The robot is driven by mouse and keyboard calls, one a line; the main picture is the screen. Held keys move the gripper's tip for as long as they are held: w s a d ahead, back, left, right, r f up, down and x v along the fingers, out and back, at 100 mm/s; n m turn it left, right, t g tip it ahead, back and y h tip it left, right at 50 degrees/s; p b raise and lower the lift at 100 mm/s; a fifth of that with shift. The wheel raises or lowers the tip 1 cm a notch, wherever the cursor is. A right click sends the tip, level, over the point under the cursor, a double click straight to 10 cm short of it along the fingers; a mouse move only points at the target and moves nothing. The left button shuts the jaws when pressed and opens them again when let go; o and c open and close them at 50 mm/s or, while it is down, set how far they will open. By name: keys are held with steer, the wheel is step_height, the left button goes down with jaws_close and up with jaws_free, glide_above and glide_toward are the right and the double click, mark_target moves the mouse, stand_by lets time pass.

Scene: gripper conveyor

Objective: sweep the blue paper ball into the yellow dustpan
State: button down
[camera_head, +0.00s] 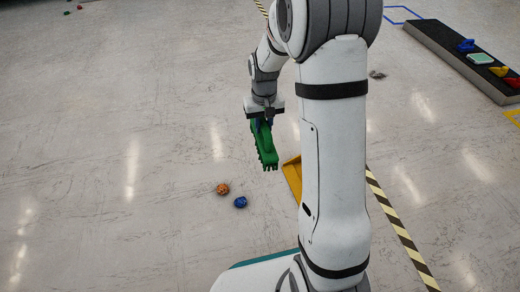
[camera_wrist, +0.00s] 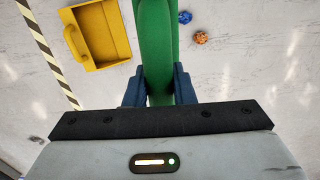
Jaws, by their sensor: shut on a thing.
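The blue paper ball (camera_head: 240,202) lies on the floor in the head view, just right of and nearer than an orange paper ball. It also shows in the wrist view (camera_wrist: 185,17) at the top, right of the green tool. The yellow dustpan (camera_head: 293,177) lies on the floor, partly hidden by my arm in the head view; the wrist view shows it whole (camera_wrist: 88,30) at the upper left. My gripper (camera_head: 264,122) is shut on a green brush (camera_head: 265,146), held between its blue fingers (camera_wrist: 158,85). The brush is above the floor, apart from both the ball and the dustpan.
The orange paper ball (camera_head: 222,189) lies close beside the blue one. A black-and-yellow striped tape (camera_head: 400,229) runs along the floor right of the dustpan. A dark conveyor (camera_head: 445,47) with several coloured objects stands at the upper right. The floor at left is largely clear.

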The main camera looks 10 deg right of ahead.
step_height(320, 180, down, 6)
steer(key=b, duration=0.3)
steer(key=shift+r, duration=0.15)
